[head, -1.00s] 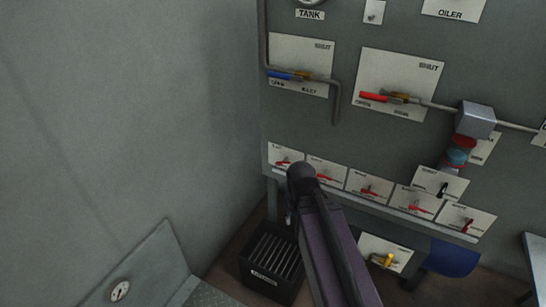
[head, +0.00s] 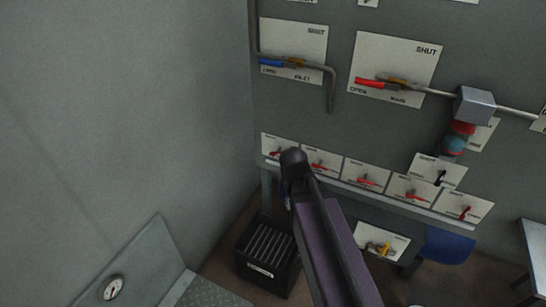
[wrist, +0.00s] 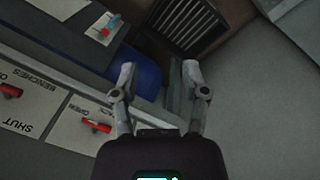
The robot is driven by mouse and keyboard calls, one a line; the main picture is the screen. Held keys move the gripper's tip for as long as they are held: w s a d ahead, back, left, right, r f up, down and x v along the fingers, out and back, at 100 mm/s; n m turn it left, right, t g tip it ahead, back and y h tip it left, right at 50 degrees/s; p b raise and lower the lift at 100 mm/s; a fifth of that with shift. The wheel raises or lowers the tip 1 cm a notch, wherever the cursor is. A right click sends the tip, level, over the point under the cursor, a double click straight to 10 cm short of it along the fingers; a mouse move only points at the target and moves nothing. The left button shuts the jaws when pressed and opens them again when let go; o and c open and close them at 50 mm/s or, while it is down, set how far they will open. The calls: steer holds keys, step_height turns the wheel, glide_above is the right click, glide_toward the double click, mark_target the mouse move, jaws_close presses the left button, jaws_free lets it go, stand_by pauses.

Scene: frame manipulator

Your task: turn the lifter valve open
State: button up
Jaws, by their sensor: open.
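No label reading "lifter" can be made out, so I cannot tell which valve it is. Candidates in the head view are a row of small plates with red handles (head: 368,181), a black-handled valve (head: 440,177) and a yellow-handled valve (head: 380,248) low under the ledge. In the wrist view my gripper (wrist: 160,72) is open and empty, its two fingers apart. Red-handled valves (wrist: 97,124) lie to its left, and a plate with a red and light-blue handle (wrist: 106,27) lies at upper left. My gripper's fingers are hidden behind my arm in the head view.
Larger plates carry a blue-handled inlet valve (head: 284,65) and a red-handled main valve (head: 387,83). A black slatted bin (head: 268,258) stands on the floor below. A blue seat (head: 447,246) is at right. A grey wall (head: 110,120) bounds the left.

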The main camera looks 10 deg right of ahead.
steer(key=w+f+n+t+h+b, duration=0.1)
steer(key=w+f+n+h+b, duration=0.2)
steer(key=w+f+h+b, duration=0.25)
steer(key=n+t+h+b, duration=0.8)
steer(key=h+b, duration=0.1)
steer(key=b, duration=0.7)
glide_toward(273, 154)
steer(key=v, duration=0.3)
steer(key=shift+w, duration=0.1)
steer(key=shift+w+d, duration=0.1)
steer(key=x, duration=1.3)
steer(key=shift+d+f, duration=0.1)
steer(key=shift+d, duration=0.2)
jaws_close()
